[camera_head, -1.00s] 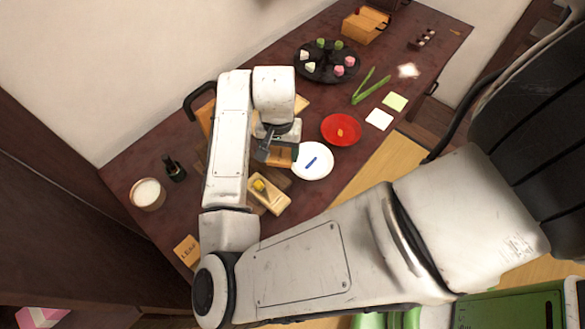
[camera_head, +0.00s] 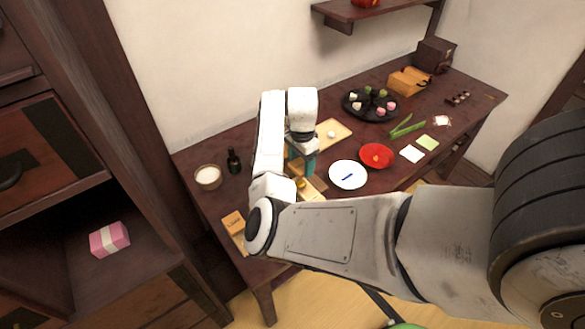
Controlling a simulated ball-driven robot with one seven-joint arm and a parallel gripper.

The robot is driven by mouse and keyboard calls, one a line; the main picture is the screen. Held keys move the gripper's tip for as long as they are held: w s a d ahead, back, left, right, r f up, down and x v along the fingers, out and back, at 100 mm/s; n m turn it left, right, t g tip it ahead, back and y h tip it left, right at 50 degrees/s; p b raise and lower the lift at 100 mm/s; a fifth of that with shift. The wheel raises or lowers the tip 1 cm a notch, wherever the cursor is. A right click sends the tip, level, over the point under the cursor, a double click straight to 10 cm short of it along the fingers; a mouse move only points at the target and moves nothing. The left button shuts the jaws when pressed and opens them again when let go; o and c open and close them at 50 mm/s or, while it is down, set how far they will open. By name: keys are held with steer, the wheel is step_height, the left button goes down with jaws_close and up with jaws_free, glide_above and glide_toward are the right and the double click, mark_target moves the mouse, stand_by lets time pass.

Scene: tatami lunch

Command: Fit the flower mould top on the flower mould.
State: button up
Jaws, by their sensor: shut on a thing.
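The flower mould (camera_head: 313,191) is a pale wooden block lying on the table, with a small yellow piece (camera_head: 300,183) at its left part. My gripper (camera_head: 302,168) points down just above and behind the mould, beside the white plate. It is shut on a brown wooden piece, which looks like the flower mould top; the arm and the gripper hide most of it. I cannot tell whether this piece touches the mould.
A white plate (camera_head: 358,184) with a blue stick and a red plate (camera_head: 376,164) stand to the right. A pale board (camera_head: 340,127) lies behind. A white-filled bowl (camera_head: 208,186) and a dark bottle (camera_head: 234,170) stand left.

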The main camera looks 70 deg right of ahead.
mark_target(300, 182)
steer(key=shift+a+f+b, duration=0.1)
steer(key=shift+f+b, duration=1.15)
steer(key=shift+f, duration=0.1)
steer(key=shift+f+b, duration=1.05)
steer(key=shift+f, duration=0.05)
steer(key=shift+f+b, duration=0.4)
steer(key=shift+f, duration=0.35)
steer(key=o, duration=1.1)
steer(key=shift+r, duration=0.1)
step_height(300, 182, up, 11)
steer(key=shift+f, duration=0.15)
